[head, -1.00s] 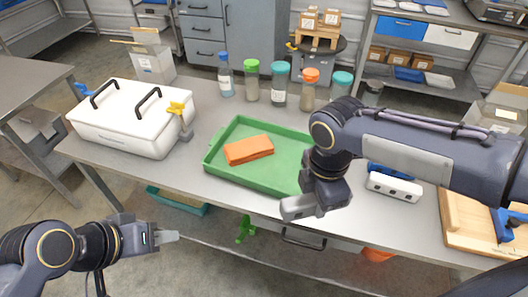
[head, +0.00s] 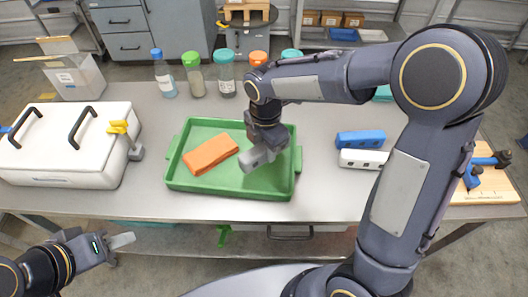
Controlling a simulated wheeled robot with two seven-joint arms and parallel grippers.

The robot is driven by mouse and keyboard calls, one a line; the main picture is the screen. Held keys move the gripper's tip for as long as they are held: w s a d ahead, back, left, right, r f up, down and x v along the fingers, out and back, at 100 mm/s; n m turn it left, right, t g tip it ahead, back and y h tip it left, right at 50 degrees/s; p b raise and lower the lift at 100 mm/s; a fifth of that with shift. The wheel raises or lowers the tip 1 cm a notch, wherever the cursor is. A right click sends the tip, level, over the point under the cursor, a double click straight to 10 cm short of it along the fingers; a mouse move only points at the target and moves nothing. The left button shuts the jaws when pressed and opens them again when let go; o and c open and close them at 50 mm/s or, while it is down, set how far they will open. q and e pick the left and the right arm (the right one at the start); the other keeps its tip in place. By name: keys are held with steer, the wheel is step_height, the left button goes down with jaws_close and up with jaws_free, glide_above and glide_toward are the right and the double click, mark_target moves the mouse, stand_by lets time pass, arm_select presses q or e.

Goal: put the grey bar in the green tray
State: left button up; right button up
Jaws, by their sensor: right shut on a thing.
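The green tray (head: 215,190) lies on the grey table in the middle of the view. An orange block (head: 211,154) lies in its left half. My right gripper (head: 264,152) points down over the tray's right half and is shut on the grey bar (head: 256,161). The bar is partly hidden by the gripper; whether it touches the tray floor I cannot tell. My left gripper (head: 122,241) is low at the left, off the table's front edge, with nothing visible in it; its finger gap is not clear.
A white lidded box (head: 62,155) stands at the left. Several capped bottles (head: 194,80) line the back behind the tray. A blue block (head: 360,139) and a white block (head: 362,159) lie right of the tray. A wooden board (head: 492,190) is at far right.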

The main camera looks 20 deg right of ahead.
mark_target(266, 148)
steer(key=w+f, duration=0.2)
steer(key=f, duration=0.1)
steer(key=shift+w+d+f, duration=0.1)
steer(key=shift+w+d, duration=0.15)
steer(key=shift+d, duration=0.15)
steer(key=shift+w+f, duration=0.15)
steer(key=shift+f, duration=1.45)
steer(key=shift+f, duration=0.1)
steer(key=shift+f+b, duration=0.15)
steer(key=shift+b, duration=0.15)
steer(key=o, duration=1)
steer(key=shift+o, duration=0.2)
